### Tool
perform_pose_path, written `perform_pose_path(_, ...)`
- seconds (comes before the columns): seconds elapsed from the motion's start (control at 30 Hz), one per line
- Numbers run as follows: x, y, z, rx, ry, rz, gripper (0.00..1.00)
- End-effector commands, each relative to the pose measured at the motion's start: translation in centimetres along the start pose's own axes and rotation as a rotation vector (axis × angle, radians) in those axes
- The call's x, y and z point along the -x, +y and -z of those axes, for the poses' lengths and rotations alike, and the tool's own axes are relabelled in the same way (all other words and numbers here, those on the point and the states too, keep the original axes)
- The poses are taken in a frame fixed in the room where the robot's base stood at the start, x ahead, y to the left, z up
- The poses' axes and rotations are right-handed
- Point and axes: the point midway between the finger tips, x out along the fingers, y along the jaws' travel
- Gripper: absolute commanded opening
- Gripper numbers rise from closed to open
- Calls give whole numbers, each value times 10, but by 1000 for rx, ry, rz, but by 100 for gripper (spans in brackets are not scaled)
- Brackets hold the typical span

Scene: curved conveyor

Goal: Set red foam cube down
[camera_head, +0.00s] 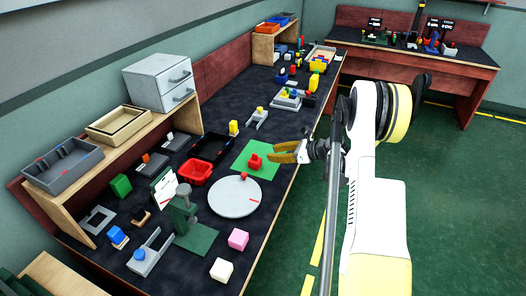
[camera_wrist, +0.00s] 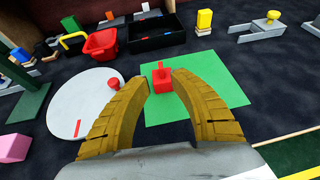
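The cube (camera_wrist: 162,83) also shows on the mat (camera_wrist: 215,92) in the wrist view. My gripper (camera_head: 272,152) is at the right side of the mat in the head view, above the bench. In the wrist view its two yellow-brown curved fingers (camera_wrist: 160,79) are spread, with the cube seen in the gap just beyond the tips. Nothing is held between the fingers. I cannot tell the exact height of the tips over the mat.
A round grey disc (camera_head: 232,199) with a small red piece at its edge lies beside the mat. A red bin (camera_head: 196,172) and a black tray (camera_head: 211,148) stand behind. A pink block (camera_head: 238,239) and a white block (camera_head: 221,270) sit near the front edge.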

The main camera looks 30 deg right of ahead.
Motion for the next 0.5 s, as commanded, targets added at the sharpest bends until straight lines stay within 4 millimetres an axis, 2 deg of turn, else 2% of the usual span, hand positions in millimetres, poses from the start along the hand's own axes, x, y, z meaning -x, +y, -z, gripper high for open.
perform_pose_path(0.03, 8, -1, -2, -1, 0, 2, 28)
perform_pose_path(0.17, 20, 0, -3, -2, -4, 3, 28)
perform_pose_path(0.27, 22, -2, -30, -34, -46, 27, 28)
perform_pose_path(0.37, 24, -6, -98, -131, -160, 90, 28)
perform_pose_path(0.43, 31, -7, -167, -257, -286, 148, 28)
perform_pose_path(0.5, 46, -6, -237, -425, -430, 202, 28)
